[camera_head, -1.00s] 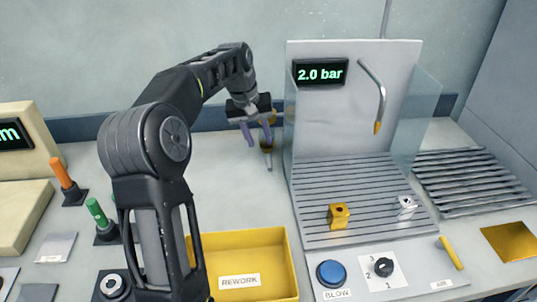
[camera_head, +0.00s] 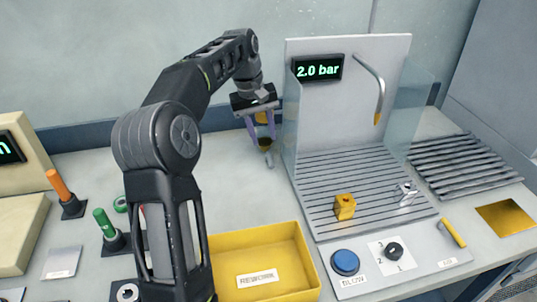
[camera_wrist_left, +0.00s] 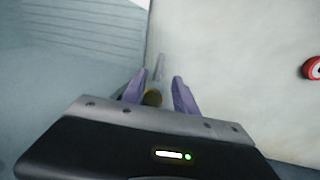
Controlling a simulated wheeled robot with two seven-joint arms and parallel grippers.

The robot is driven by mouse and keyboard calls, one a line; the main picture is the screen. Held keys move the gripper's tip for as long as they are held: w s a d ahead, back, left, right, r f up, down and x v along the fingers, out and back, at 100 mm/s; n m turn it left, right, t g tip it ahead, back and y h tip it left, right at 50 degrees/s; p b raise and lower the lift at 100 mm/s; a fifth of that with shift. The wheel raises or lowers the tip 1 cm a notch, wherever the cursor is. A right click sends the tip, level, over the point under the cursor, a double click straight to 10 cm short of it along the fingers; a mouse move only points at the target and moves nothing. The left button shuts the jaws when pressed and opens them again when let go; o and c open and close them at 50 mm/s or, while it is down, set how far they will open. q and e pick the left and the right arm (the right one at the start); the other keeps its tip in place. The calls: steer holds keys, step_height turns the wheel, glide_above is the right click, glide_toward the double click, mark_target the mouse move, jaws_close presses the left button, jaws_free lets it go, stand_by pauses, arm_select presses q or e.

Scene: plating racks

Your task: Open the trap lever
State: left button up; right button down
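The trap, a small brass fitting (camera_head: 265,143) with a short grey lever (camera_head: 269,159), is just left of the clear-walled booth, in the head view. In the left wrist view the brass part (camera_wrist_left: 152,98) shows between my fingers, and the grey lever (camera_wrist_left: 160,66) points away beyond them. My left gripper (camera_head: 262,136) is open, its purple fingers on either side of the brass part. It also shows in the left wrist view (camera_wrist_left: 157,86). I cannot tell whether a finger touches the lever. My right gripper is not in view.
The booth (camera_head: 350,105) with a 2.0 bar display (camera_head: 317,68) stands right of the gripper; its clear side wall is close. A yellow REWORK tray (camera_head: 230,246) is in front. Orange (camera_head: 59,184) and green (camera_head: 104,222) handles stand left. The bench between is mostly clear.

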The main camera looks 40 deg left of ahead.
mark_target(270, 159)
arm_select(q)
steer(key=shift+w+d+f+b, duration=0.1)
steer(key=shift+w+d+f, duration=0.1)
steer(key=shift+f, duration=1.1)
steer(key=shift+w+d+f+b, duration=0.15)
steer(key=shift+w+f, duration=0.05)
steer(key=shift+f, duration=1.05)
steer(key=shift+w+d+f+b, duration=0.1)
steer(key=shift+w+d+f, duration=0.1)
steer(key=shift+f, duration=1.1)
steer(key=shift+c, duration=0.3)
jaws_close()
